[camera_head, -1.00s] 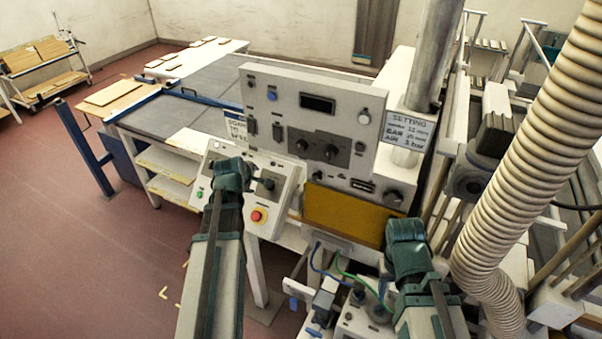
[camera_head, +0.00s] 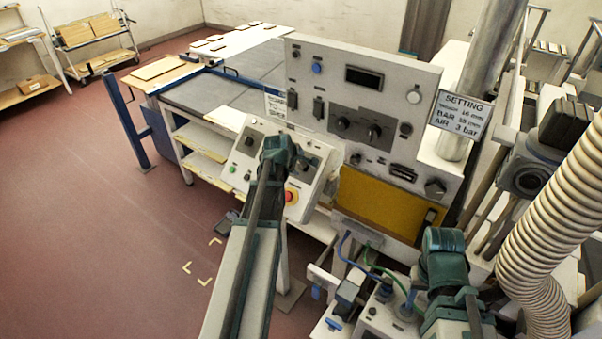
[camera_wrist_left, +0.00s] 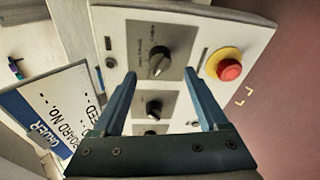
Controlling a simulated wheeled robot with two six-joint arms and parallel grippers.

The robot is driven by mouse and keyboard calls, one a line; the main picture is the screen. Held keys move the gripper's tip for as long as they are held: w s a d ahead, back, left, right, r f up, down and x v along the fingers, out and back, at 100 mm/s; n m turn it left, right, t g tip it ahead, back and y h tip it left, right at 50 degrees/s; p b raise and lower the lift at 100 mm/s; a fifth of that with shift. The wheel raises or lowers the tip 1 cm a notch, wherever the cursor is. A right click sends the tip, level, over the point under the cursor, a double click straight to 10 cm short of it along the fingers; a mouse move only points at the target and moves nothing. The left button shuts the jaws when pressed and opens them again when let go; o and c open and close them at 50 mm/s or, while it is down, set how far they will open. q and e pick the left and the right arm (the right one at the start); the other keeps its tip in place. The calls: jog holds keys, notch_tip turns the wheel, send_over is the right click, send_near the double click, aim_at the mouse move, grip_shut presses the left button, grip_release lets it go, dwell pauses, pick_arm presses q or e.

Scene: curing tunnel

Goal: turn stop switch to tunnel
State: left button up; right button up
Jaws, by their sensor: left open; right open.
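The sloped control box (camera_head: 245,178) stands in front of the tall panel. In the left wrist view, its face carries a black rotary switch (camera_wrist_left: 157,60) on a grey plate, with lettering too small to read surely. A second black knob (camera_wrist_left: 153,107) sits below it. My left gripper (camera_wrist_left: 160,74) is open, its two fingers pointing at the upper switch, one to either side in the picture; contact cannot be told. In the head view my left gripper (camera_head: 279,150) covers part of the box. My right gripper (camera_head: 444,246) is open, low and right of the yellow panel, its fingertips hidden.
A red stop button (camera_wrist_left: 229,69) on a yellow ring sits beside the switch. The tall grey panel (camera_head: 330,85) with knobs rises behind. A ribbed hose (camera_head: 545,230) and a setting sign (camera_head: 461,115) are at right. Open floor (camera_head: 90,220) lies at left.

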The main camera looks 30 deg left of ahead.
aim_at(301, 164)
pick_arm(q)
jog(key=b+x, duration=0.3)
jog(key=x, duration=0.2)
grip_shut()
dwell(0.3)
